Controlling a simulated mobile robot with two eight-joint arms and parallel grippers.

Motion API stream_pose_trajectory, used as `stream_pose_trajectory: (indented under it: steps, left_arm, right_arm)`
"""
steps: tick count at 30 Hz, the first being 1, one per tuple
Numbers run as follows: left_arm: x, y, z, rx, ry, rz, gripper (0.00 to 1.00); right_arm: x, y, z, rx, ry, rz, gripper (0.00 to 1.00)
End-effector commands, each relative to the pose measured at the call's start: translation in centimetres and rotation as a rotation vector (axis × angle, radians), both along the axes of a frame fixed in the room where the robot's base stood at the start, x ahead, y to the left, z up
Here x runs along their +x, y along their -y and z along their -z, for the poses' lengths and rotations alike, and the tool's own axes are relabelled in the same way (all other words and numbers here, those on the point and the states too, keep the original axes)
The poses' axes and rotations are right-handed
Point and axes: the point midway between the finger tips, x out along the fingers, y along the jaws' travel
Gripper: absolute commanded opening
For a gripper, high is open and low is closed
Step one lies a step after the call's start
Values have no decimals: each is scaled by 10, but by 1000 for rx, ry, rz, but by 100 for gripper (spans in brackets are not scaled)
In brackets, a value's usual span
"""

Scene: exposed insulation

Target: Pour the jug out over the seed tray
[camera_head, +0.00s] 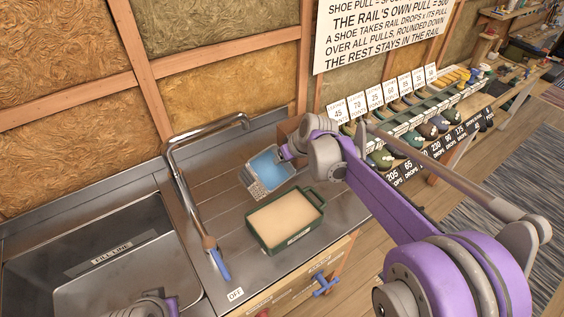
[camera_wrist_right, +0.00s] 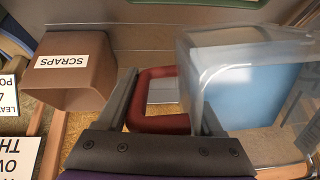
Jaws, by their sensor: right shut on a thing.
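The jug (camera_head: 268,165) is clear with blue liquid inside and a red handle (camera_wrist_right: 158,75). My right gripper (camera_head: 287,153) is shut on this handle, which shows between its fingers in the wrist view. The jug's clear wall (camera_wrist_right: 250,45) is beside the fingers there. In the head view the jug is behind and left of the seed tray; I cannot tell whether it touches the counter. The seed tray (camera_head: 264,242) is green, filled level with pale tan material, and sits on the counter. Of my left arm only a part shows at the bottom left; its fingers are out of view.
A steel sink (camera_head: 110,262) marked FILL LINE lies at left, with a tall bent tap (camera_head: 171,160) beside it. A brown SCRAPS box (camera_wrist_right: 75,72) stands close to the right gripper. A rack of labelled shoes (camera_head: 425,130) is at right.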

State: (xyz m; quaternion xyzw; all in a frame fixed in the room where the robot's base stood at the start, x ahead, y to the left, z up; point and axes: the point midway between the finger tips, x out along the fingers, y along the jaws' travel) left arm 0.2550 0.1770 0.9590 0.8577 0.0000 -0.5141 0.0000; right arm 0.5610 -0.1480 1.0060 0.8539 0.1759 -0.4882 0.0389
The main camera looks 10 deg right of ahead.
Motion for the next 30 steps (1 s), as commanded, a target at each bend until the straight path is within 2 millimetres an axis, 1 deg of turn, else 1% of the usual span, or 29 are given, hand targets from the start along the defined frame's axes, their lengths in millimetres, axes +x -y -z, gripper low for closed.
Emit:
stream_pose_trajectory:
  steps: [30]
  left_arm:
    - [-2,0,6,0,-4,0,0]
  right_arm:
    - [4,-2,-2,93,161,2,0]
